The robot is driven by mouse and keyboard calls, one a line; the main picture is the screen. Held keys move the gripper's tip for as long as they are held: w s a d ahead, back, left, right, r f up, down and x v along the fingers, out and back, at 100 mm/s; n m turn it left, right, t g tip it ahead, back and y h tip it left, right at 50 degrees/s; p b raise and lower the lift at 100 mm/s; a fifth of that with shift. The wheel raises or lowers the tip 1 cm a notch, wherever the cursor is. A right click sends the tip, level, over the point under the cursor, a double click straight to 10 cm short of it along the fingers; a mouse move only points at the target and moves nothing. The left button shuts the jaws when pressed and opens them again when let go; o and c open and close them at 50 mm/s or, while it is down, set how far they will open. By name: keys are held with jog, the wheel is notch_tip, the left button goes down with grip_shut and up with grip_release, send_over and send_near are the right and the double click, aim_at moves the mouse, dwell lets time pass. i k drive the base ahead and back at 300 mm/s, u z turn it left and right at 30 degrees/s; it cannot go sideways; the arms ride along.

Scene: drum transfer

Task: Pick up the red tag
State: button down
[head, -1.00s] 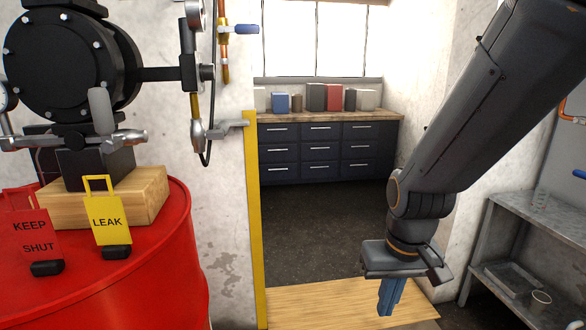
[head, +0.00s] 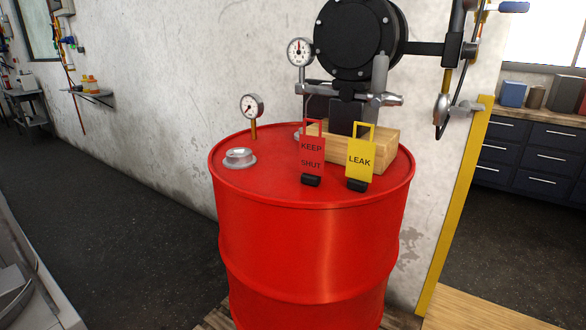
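The red tag (head: 312,158), lettered KEEP SHUT, stands upright in a small black foot on top of the red drum (head: 310,245). It has a red loop handle at its top. A yellow tag (head: 360,160), lettered LEAK, stands just to its right, also in a black foot. The two tags are close together but apart. My gripper is outside the head view now, so its state and its place relative to the tag do not show.
A wooden block (head: 385,148) under a black pump (head: 357,40) stands behind the tags. A pressure gauge (head: 252,107) and a silver cap (head: 239,158) are on the drum's left side. Open dark floor (head: 120,210) lies left of the drum. A yellow post (head: 455,210) edges the doorway.

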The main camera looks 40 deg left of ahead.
aim_at(311, 149)
jog(key=k, duration=0.7)
jog(key=z, duration=1)
jog(key=i, duration=0.85)
jog(key=u, duration=2.9)
jog(key=i, duration=0.45)
jog(key=u, duration=0.2)
